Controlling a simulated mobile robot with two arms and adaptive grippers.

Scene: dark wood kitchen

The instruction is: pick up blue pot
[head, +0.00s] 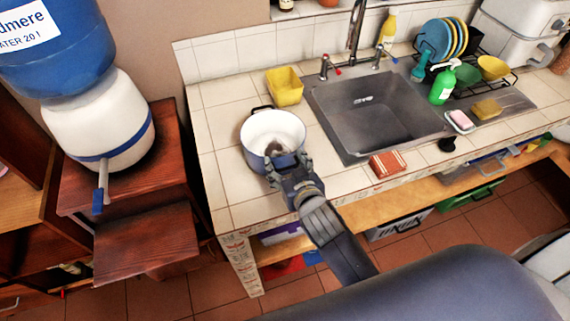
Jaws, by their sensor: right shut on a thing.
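The blue pot (254,157) stands on the tiled counter to the left of the sink. It has a white inside, a blue outer wall and dark handles; one handle shows at its back left rim. My right gripper (285,163) is at the pot's front right side, shut on the near rim. The fingers partly hide that part of the wall. The pot looks upright; I cannot tell whether it is clear of the counter. My left gripper is not in view.
A metal sink (375,115) lies right of the pot, with a yellow container (285,87) behind the pot. A green bottle (442,86) and dish rack stand farther right. A water dispenser (105,120) is at left.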

